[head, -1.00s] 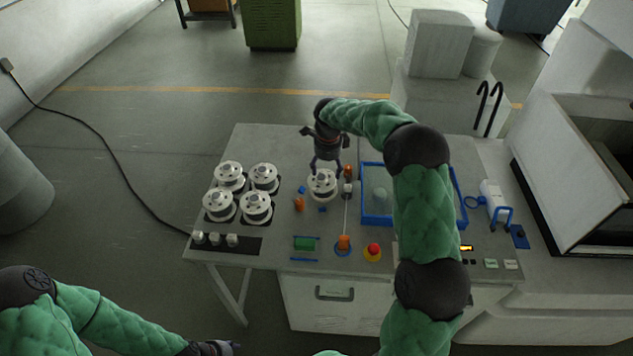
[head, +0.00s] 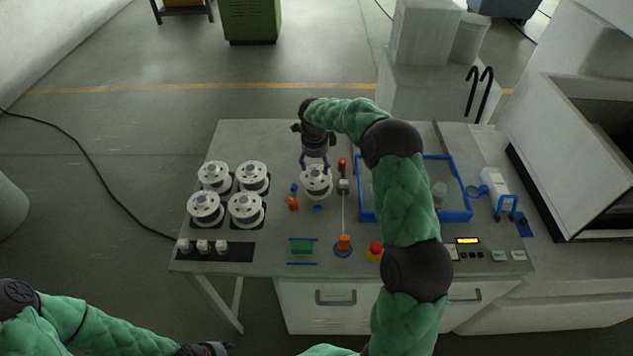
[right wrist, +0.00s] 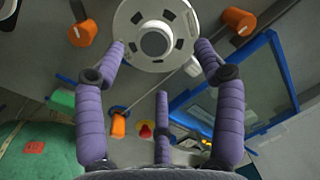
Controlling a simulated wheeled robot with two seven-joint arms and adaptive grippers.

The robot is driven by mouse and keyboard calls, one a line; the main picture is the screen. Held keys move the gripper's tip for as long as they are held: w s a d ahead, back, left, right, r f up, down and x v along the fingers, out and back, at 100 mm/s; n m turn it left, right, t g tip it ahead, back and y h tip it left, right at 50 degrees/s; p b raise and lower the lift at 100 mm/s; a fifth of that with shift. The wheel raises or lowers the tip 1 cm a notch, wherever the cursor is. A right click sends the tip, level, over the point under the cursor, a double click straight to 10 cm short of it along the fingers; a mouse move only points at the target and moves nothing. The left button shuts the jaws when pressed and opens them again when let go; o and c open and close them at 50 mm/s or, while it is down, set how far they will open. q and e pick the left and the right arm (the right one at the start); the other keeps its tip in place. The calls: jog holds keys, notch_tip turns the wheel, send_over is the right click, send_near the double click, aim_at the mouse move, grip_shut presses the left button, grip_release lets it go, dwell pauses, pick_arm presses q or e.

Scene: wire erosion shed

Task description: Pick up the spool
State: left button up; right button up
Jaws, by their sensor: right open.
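A white spool (head: 317,183) stands alone near the middle of the table. It also shows at the top of the right wrist view (right wrist: 155,32), with a grey hub and a slotted flange. My right gripper (head: 314,165) is open at the spool, pointing down. In the right wrist view its purple fingers (right wrist: 160,52) lie on either side of the lower edge of the spool; I cannot tell whether they touch it. Several more white spools (head: 246,209) stand on dark pads at the left. My left gripper (head: 206,349) is low at the bottom edge, its jaws unclear.
A blue-framed tray (head: 455,215) lies right of the spool, partly behind my right arm. Orange posts (head: 343,243), a green block (head: 302,247) and a red-and-yellow button (head: 375,250) stand in front. A white machine (head: 600,130) stands at right.

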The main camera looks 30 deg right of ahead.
aim_at(316, 173)
jog(key=f, duration=0.5)
jog(key=shift+w, duration=0.3)
jog(key=shift+s, duration=0.1)
grip_shut()
jog(key=shift+r, duration=0.15)
